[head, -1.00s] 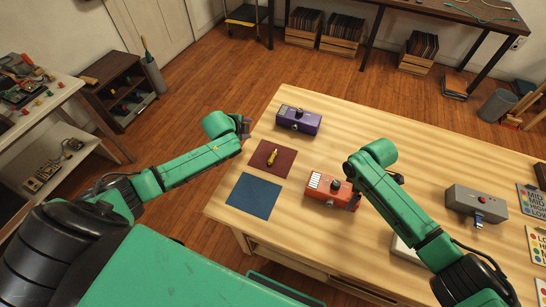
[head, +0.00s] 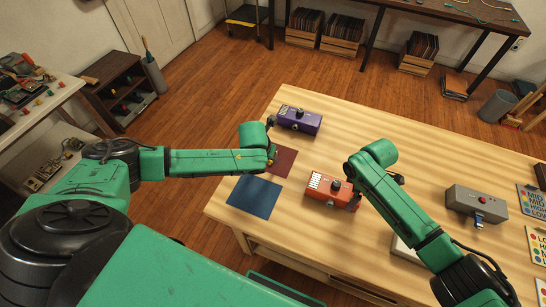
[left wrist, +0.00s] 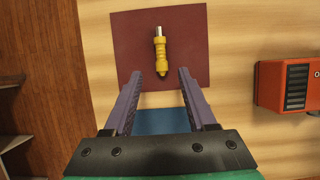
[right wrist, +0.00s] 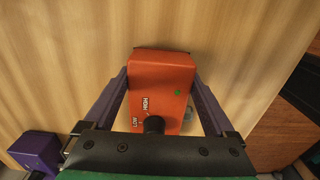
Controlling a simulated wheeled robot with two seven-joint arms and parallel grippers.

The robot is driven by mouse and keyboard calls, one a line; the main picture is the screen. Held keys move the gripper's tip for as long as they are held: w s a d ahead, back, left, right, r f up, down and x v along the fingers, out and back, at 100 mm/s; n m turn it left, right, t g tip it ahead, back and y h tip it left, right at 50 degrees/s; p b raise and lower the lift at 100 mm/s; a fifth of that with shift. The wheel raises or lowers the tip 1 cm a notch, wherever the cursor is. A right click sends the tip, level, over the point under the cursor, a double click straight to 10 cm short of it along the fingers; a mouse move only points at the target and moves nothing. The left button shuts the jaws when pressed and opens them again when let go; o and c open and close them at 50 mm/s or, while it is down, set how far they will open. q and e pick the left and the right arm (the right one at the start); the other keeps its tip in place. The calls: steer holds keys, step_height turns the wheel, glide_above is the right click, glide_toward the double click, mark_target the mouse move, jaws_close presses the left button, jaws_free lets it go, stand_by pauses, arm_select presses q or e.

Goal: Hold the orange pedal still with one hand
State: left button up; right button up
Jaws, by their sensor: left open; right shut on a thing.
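The orange pedal (head: 325,190) sits on the wooden table. In the right wrist view the pedal (right wrist: 162,90) stands between the two fingers of my right gripper (right wrist: 162,78), which is shut on its sides. Its black knob and the LOW and HIGH marks face my wrist. In the head view my right arm covers part of this grip. My left gripper (left wrist: 160,74) is open and empty over the maroon mat (left wrist: 125,35). A yellow plug (left wrist: 160,50) with a metal tip lies on that mat, ahead of the fingers. The pedal's edge (left wrist: 285,88) also shows at the right there.
A purple pedal (head: 298,120) stands behind the maroon mat. A blue mat (head: 254,196) lies near the table's front left edge.

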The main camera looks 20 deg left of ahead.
arm_select(q)
steer(key=x, duration=0.3)
steer(key=shift+w+d+f, duration=0.15)
steer(key=shift+w+f, duration=0.05)
jaws_close()
